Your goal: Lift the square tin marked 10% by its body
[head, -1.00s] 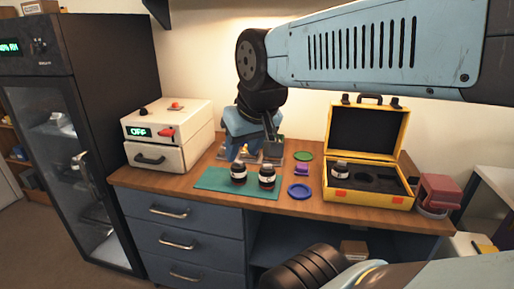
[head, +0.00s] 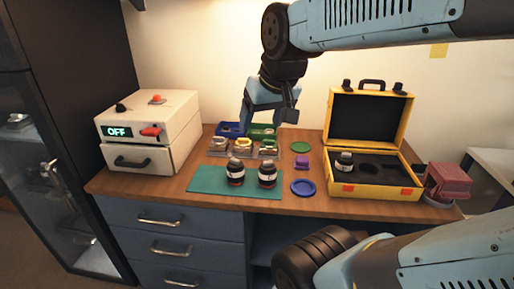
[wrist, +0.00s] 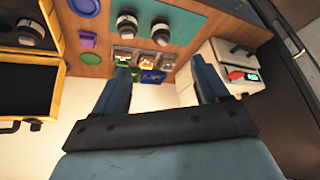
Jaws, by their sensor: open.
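Several small square metal tins stand in a row at the back of the wooden counter: a left one (head: 218,147), a middle one with something yellow on top (head: 242,147), and a right one (head: 268,150). They also show small in the wrist view (wrist: 146,62). The 10% mark cannot be read on any of them. My gripper (head: 268,118) is open and empty above and behind the row. In the wrist view its two fingers (wrist: 161,72) are spread, with the tins beyond their tips.
A blue tray (head: 229,129) and a green tray (head: 262,130) sit behind the tins. A yellow case (head: 375,190) is open at right; a white box reading OFF (head: 150,129) is at left.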

